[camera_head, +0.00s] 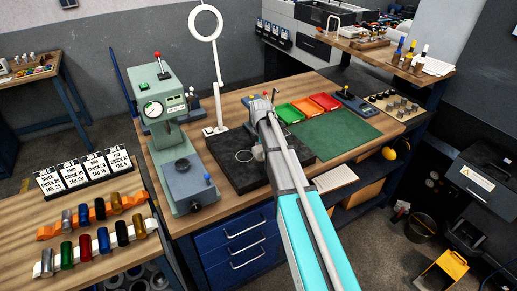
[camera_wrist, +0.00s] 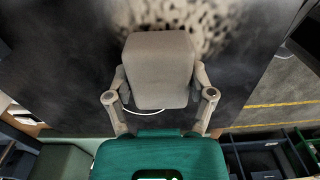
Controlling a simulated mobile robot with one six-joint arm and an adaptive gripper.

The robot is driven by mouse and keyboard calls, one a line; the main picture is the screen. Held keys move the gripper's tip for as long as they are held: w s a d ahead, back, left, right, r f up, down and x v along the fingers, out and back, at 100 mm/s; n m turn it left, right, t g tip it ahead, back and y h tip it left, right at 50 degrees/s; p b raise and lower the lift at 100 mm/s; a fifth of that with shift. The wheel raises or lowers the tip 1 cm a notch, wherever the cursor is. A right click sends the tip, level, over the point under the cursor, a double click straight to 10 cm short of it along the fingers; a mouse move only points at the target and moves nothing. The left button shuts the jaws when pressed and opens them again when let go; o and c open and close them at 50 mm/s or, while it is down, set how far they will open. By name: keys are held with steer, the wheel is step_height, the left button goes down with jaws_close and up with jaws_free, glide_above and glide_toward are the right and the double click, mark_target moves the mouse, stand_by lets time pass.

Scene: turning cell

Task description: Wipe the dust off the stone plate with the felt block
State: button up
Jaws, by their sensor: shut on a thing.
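The dark stone plate (camera_head: 235,175) lies on the wooden bench in the head view, partly covered by my arm. In the wrist view the plate (camera_wrist: 60,80) fills most of the picture. A pale speckled dust patch (camera_wrist: 222,25) shows on it at the top, beyond the block. My gripper (camera_wrist: 160,95) is shut on the grey-beige felt block (camera_wrist: 158,62), a finger on each side. The block is over the plate, near the dust patch; I cannot tell if it touches the stone. In the head view I cannot make out the block.
A green press-like gauge stand (camera_head: 170,130) stands left of the plate, and a white ring lamp (camera_head: 205,24) rises behind it. Red, orange and green trays (camera_head: 290,112) stand behind right. A green mat (camera_head: 340,135) lies clear to the right. A white curved line (camera_wrist: 145,111) shows by the block.

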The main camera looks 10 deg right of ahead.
steer(key=shift+s, duration=0.1)
stand_by(0.3)
steer(key=shift+s+d+f, duration=0.1)
steer(key=shift+s+d, duration=0.2)
steer(key=shift+s, duration=0.55)
steer(key=shift+s+d+f, duration=0.1)
steer(key=shift+s+d, duration=0.15)
steer(key=shift+s, duration=0.6)
steer(key=shift+s+d+r, duration=0.1)
steer(key=shift+s+d, duration=0.2)
steer(key=shift+s, duration=0.55)
steer(key=shift+s+d+r, duration=0.1)
steer(key=shift+s+d, duration=0.15)
steer(key=shift+s, duration=0.55)
steer(key=shift+w+d, duration=0.1)
steer(key=shift+d, duration=0.05)
steer(key=shift+w+d+f, duration=0.15)
steer(key=shift+w+d, duration=0.05)
steer(key=shift+d, duration=0.6)
